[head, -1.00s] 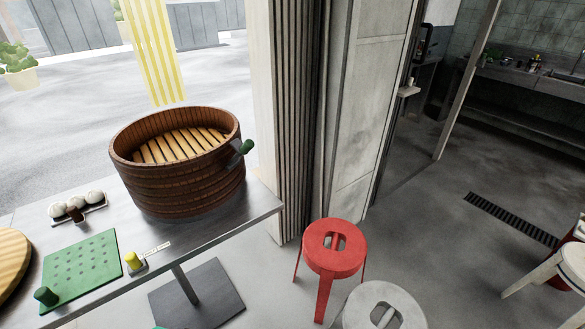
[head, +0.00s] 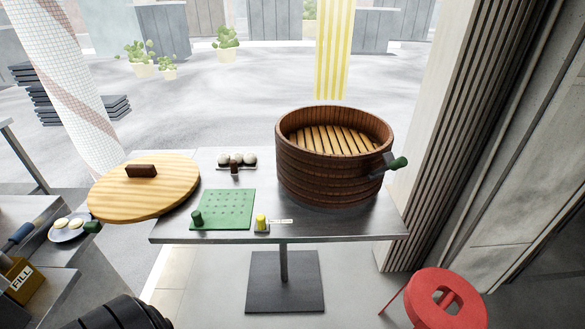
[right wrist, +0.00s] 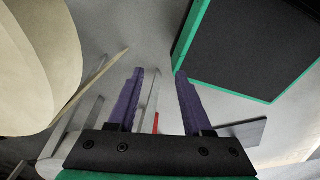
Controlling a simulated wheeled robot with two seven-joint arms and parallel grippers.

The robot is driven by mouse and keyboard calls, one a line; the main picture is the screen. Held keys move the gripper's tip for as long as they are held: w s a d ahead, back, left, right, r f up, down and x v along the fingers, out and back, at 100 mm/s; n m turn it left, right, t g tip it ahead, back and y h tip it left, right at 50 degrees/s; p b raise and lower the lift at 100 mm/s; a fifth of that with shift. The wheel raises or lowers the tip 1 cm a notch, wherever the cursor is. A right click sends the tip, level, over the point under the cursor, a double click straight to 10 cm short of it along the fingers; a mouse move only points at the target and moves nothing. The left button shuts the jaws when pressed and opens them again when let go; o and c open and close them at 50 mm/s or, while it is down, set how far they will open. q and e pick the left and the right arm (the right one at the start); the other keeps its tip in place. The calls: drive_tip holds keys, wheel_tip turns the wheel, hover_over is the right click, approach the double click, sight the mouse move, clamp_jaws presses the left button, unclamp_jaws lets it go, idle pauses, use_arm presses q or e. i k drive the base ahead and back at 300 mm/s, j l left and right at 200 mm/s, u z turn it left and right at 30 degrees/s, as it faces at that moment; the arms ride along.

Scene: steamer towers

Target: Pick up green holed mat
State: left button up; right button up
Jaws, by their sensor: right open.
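The green holed mat (head: 232,213) lies flat on the metal table in the head view, near its front edge and left of centre. A dark green knob (head: 196,217) stands at its front left corner. The mat is not recognisable in the right wrist view. My right gripper (right wrist: 158,88) shows there with its two purple fingers apart and nothing between them. Neither gripper shows in the head view, so their distance from the mat cannot be told.
A round wooden lid (head: 150,190) lies left of the mat. A yellow-topped piece (head: 262,222) is close at its right. A small tray with white balls (head: 236,160) is behind, and a wooden steamer (head: 330,178) stands right. A red stool (head: 440,290) is at lower right.

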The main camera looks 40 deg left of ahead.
sight(217, 210)
drive_tip(key=u, duration=1.7)
